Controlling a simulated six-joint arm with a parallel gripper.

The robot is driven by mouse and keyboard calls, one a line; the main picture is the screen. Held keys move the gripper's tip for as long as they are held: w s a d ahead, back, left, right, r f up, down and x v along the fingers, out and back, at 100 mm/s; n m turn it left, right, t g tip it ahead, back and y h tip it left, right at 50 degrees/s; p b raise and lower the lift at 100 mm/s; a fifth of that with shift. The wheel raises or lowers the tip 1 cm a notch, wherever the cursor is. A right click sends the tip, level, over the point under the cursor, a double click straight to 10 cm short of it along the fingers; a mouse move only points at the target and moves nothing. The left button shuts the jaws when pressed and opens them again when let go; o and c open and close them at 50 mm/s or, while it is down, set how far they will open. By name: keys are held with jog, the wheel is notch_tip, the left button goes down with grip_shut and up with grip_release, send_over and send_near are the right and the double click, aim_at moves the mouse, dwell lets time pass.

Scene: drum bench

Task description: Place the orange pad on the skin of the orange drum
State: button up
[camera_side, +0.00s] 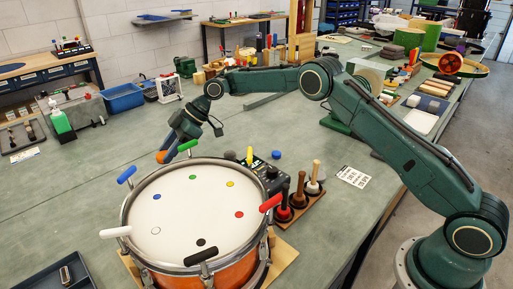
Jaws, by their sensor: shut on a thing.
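The orange drum (238,272) stands at the front of the bench, with a metal rim and an orange shell. Its white skin (190,215) faces up and carries a ring of small coloured dots; no pad shows on it. My gripper (167,150) points down and to the left beyond the drum's far rim, between the blue and green rim handles. It is shut on a small orange piece, which looks like the orange pad (162,157). The fingers partly hide the pad, and its height above the bench is hard to tell.
Coloured handles stick out around the rim: blue (127,174), green (187,145), yellow (249,155), red (270,202), black (201,256) and white (115,232). A wooden rack (300,208) with upright mallets stands close right. A dark tray (62,278) lies front left. Bare bench lies left of the drum.

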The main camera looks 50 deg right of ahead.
jog(key=s+d+r+m+t+h, duration=0.2)
jog(key=s+d+r+m+t, duration=0.1)
jog(key=s+d+m, duration=0.3)
jog(key=s+d+r+m+t+h, duration=0.2)
jog(key=s+d+r+m+h, duration=0.15)
jog(key=s+d, duration=0.45)
jog(key=s+a+r+n+g+y, duration=0.2)
jog(key=s+a+r+n, duration=0.3)
jog(key=a+r, duration=0.4)
jog(key=s+a+r+n+g+y, duration=0.3)
jog(key=s+a+r+n+g, duration=0.1)
jog(key=a+r, duration=0.5)
jog(key=shift+s+a+r+n+y, duration=0.35)
jog(key=shift+s+a+n, duration=0.3)
jog(key=shift+a+n, duration=0.3)
notch_tip(320, 180, down, 16)
jog(key=shift+r, duration=0.1)
jog(key=shift+f, duration=2.1)
